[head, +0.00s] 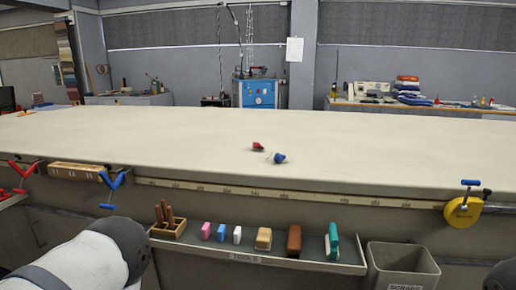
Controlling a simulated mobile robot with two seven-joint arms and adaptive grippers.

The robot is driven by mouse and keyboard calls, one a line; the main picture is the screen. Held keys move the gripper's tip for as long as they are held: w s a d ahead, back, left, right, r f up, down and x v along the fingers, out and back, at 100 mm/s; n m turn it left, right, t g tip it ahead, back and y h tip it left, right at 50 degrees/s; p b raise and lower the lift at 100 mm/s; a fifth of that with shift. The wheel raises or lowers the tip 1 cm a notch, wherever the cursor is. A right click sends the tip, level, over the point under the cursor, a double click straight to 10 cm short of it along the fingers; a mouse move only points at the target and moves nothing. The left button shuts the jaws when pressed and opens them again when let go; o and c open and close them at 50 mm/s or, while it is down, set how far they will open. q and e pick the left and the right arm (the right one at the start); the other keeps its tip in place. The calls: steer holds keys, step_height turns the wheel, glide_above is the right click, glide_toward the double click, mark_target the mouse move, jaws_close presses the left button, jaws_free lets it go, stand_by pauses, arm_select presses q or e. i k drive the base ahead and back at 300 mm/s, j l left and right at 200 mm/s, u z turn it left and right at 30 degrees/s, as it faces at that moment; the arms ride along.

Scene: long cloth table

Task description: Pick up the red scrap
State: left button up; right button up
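A small red piece, which fits the red scrap (258,146), lies on the long pale table (400,150), a little right of the picture's middle and back from the near edge. A small blue piece (279,158) lies just in front of it and to its right, with something small and pale at its left side. The two look close together; I cannot tell whether they touch. Neither of my grippers is in view. Part of my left arm shows at the lower left, below the table's near edge, and a dark bit of my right arm shows at the lower right corner.
A tool tray (250,254) with several small blocks hangs below the near edge. A grey scraps bin (401,266) stands right of it. Blue clamps (112,188), a wooden block (76,171) and a yellow tape (463,211) sit along the edge.

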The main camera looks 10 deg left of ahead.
mark_target(256, 145)
steer(key=i+j+z, duration=0.25)
steer(key=j, duration=0.15)
steer(key=j+z, duration=0.2)
steer(key=j, duration=0.25)
steer(key=i+j+z, duration=0.25)
steer(key=j, duration=0.25)
steer(key=j+z, duration=0.2)
steer(key=j, duration=0.25)
